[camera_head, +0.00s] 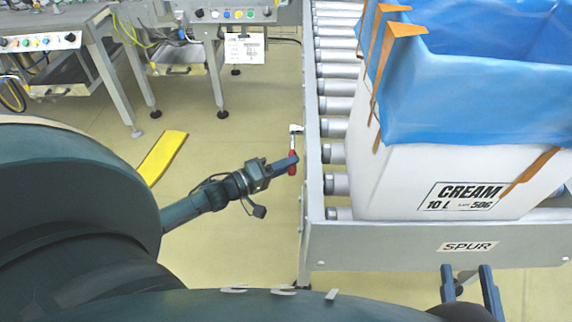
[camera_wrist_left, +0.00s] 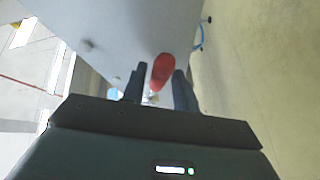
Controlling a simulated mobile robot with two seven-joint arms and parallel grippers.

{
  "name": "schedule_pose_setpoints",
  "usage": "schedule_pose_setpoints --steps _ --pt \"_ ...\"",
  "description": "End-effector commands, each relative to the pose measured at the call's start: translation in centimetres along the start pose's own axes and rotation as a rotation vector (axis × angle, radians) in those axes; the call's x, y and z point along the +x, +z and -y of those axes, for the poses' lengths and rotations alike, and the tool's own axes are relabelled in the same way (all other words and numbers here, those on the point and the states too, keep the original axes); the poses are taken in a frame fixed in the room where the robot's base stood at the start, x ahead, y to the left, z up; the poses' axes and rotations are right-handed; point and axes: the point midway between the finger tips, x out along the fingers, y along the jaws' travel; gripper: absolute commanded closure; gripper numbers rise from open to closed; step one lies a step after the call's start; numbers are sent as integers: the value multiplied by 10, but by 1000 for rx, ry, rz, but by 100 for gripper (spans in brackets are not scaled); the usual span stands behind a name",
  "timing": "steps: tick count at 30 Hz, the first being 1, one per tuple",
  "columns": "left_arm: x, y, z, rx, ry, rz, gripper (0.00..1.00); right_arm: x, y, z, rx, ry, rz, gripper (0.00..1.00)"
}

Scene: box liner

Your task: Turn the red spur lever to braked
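The red spur lever (camera_head: 292,170) hangs almost straight down from a pale pivot (camera_head: 296,129) on the left side of the conveyor frame. My left gripper (camera_head: 285,163) is at its red grip, and a dark finger crosses in front of it. In the left wrist view the red grip (camera_wrist_left: 162,69) shows between and just beyond the two fingertips (camera_wrist_left: 159,82). The fingers are apart, and the grip is closer to the right one; contact is unclear. My right gripper (camera_head: 469,285) is open and empty at the bottom, in front of the conveyor's near end.
The conveyor frame (camera_head: 372,252) has a SPUR label (camera_head: 468,247) on its near end. A white CREAM box (camera_head: 408,180) with a blue liner (camera_head: 465,95) stands on the rollers. Workbenches (camera_head: 95,45) stand at the back left. A yellow strip (camera_head: 163,155) lies on the open floor.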

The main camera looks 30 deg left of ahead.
Motion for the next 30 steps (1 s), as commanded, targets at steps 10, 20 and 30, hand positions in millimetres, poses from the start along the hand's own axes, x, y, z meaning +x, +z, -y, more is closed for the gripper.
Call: schedule_pose_setpoints --steps 10,20,30 --pt "0 0 0 1 0 0 100 0 0 0 -1 0 0 64" --pt "0 0 0 1 0 0 100 0 0 0 -1 0 0 64" --pt "1 2 13 73 40 -18 100 -1 12 3 33 0 -2 64"
